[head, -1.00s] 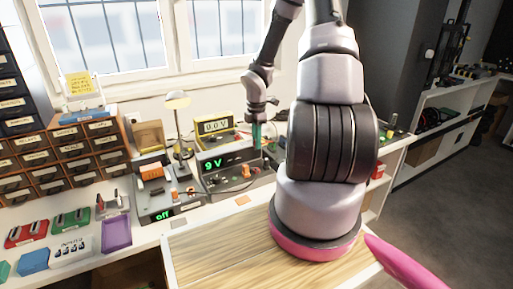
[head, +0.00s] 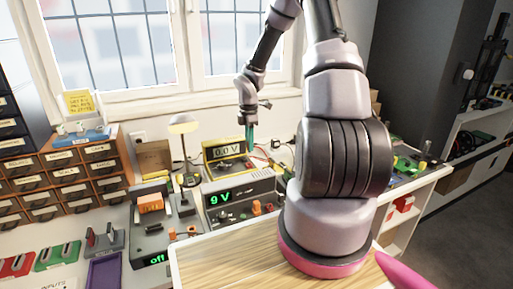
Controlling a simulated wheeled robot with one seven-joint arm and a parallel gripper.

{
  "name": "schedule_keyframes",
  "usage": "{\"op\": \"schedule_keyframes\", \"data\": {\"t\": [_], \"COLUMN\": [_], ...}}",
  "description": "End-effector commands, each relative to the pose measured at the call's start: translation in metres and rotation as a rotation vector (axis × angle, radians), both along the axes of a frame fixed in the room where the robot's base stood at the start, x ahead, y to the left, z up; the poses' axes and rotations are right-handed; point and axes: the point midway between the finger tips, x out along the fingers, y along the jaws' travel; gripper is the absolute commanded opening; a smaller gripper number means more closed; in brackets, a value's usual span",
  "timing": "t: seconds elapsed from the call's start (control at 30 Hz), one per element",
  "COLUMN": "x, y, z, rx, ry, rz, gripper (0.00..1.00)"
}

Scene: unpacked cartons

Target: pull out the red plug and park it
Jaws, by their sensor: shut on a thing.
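My gripper (head: 251,146) points down with its teal fingers shut, in the air behind and above the 9 V power supply (head: 240,188), in front of the yellow meter reading 0.0 V (head: 223,153). The thing between the fingertips is too small to make out clearly. A thin red lead (head: 262,155) shows just right of the tips, which fits the red plug being in the grip. Orange parts (head: 257,208) show on the supply's front. My arm hides the bench to the right of the supply, and I cannot make out a parking place.
A lamp (head: 183,126) stands left of the meter. A grey box reading "off" (head: 150,240) is left of the supply. Drawer cabinets (head: 75,180) and a purple tray (head: 103,271) are further left. A wooden board (head: 225,262) in front is clear.

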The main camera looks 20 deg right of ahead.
Motion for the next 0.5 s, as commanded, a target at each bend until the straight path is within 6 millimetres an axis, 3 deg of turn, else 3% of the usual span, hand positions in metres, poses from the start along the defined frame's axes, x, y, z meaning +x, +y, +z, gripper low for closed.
{"op": "schedule_keyframes", "data": {"t": [0.17, 0.5], "x": [0.002, 0.002], "y": [0.003, 0.003], "z": [-0.004, -0.034], "rx": [0.001, 0.002], "ry": [0.001, 0.002], "rz": [-0.002, -0.001], "gripper": [0.0, 0.0]}}
